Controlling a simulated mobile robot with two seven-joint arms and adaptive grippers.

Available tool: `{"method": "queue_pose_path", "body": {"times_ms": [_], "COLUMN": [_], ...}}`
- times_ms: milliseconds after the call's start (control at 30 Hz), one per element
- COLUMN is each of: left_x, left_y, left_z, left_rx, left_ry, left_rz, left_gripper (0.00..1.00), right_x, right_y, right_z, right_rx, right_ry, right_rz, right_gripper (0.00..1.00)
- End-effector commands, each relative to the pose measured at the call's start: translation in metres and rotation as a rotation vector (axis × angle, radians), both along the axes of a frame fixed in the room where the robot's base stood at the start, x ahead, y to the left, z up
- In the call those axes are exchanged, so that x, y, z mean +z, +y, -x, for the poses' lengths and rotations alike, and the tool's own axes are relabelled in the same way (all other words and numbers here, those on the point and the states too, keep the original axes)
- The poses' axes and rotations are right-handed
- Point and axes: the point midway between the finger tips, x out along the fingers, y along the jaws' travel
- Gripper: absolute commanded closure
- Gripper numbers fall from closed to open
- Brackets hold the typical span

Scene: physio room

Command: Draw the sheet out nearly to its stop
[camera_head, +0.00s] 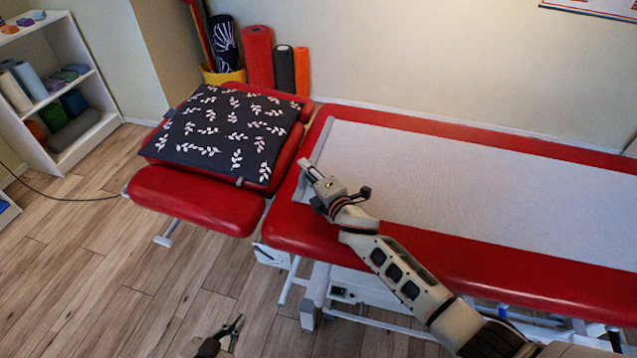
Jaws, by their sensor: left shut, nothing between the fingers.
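The pale sheet (450,180) lies flat along the red treatment couch (480,265) and runs out of the picture at the right. A grey bar (322,137) edges its left end, near the couch's left end. My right gripper (305,165) is low at this bar, its fingertips at or over it. Whether the fingers are closed around the bar is too small to tell. My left gripper (238,325) is shut and empty, low in the picture over the floor, in front of the couch. The sheet's right end is out of view.
A dark leaf-patterned cushion (225,130) lies on the red headrest section, left of the sheet. A red side pad (195,200) sticks out in front of it. Rolled mats (259,58) stand by the wall. A white shelf (100,128) is at the left.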

Motion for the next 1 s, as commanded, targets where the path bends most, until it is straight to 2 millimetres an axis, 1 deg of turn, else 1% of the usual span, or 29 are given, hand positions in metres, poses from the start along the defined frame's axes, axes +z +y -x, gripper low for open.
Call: {"method": "queue_pose_path", "body": {"times_ms": [400, 600, 767, 1000], "left_x": [0.0, 0.0, 0.0, 0.0], "left_y": [-0.001, -0.001, -0.001, -0.001], "left_z": [0.0, 0.0, 0.0, 0.0], "left_rx": [0.0, 0.0, 0.0, 0.0], "left_ry": [0.001, 0.001, 0.001, 0.001], "left_rz": [0.001, 0.001, 0.001, 0.001], "left_gripper": [1.0, 1.0, 1.0, 1.0], "right_x": [0.009, 0.013, 0.015, 0.016], "right_y": [-0.033, -0.047, -0.052, -0.054], "right_z": [0.057, 0.081, 0.091, 0.093], "right_rx": [0.003, 0.003, 0.003, 0.003], "right_ry": [0.001, 0.001, 0.002, 0.002], "right_rz": [0.0, -0.001, -0.002, -0.002], "right_gripper": [0.85, 0.85, 0.85, 0.85]}}
